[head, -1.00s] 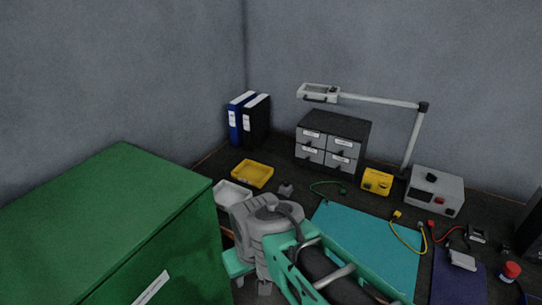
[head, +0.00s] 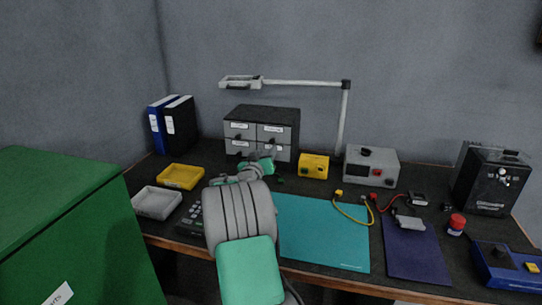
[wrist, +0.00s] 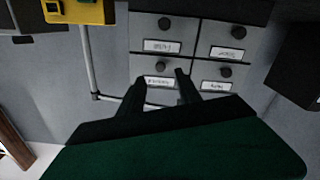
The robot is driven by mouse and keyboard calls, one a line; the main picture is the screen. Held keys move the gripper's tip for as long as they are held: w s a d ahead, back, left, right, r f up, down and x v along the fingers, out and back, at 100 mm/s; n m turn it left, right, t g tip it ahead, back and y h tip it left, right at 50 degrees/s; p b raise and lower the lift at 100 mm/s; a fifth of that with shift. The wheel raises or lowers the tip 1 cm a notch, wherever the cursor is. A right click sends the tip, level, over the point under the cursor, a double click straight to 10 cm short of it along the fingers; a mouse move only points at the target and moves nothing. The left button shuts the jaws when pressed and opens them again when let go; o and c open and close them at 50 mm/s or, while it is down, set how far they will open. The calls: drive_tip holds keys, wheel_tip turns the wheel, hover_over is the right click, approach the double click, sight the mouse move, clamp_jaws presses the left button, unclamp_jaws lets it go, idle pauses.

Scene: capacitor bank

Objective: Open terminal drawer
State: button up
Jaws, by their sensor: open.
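The grey drawer cabinet (head: 262,112) with a dark top stands at the back of the bench. Its small labelled drawers all look shut, and the labels are too small to read. In the wrist view, which is upside down, the cabinet front (wrist: 196,40) shows round dark knobs. My gripper (wrist: 160,78) is open and empty. Its dark fingers point at the cabinet's upper right drawer (wrist: 149,68), with that drawer's knob and label showing between the tips. Contact cannot be told. In the head view my gripper (head: 264,157) is before the cabinet, partly hiding the lower drawers.
A yellow box (head: 314,166) and a grey instrument (head: 371,166) stand right of the cabinet. A lamp arm (head: 300,83) reaches above it. Binders (head: 180,125), a yellow tray (head: 181,177) and a white tray (head: 156,203) are to the left. A teal mat (head: 325,235) lies in front.

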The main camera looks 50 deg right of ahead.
sight(272, 141)
drive_tip(key=x, duration=0.7)
drive_tip(key=shift+w+d+r, duration=0.15)
drive_tip(key=shift+w+d, duration=0.05)
drive_tip(key=shift+d, duration=0.05)
drive_tip(key=shift+c, duration=0.3)
clamp_jaws()
drive_tip(key=shift+a, duration=0.1)
idle(0.6)
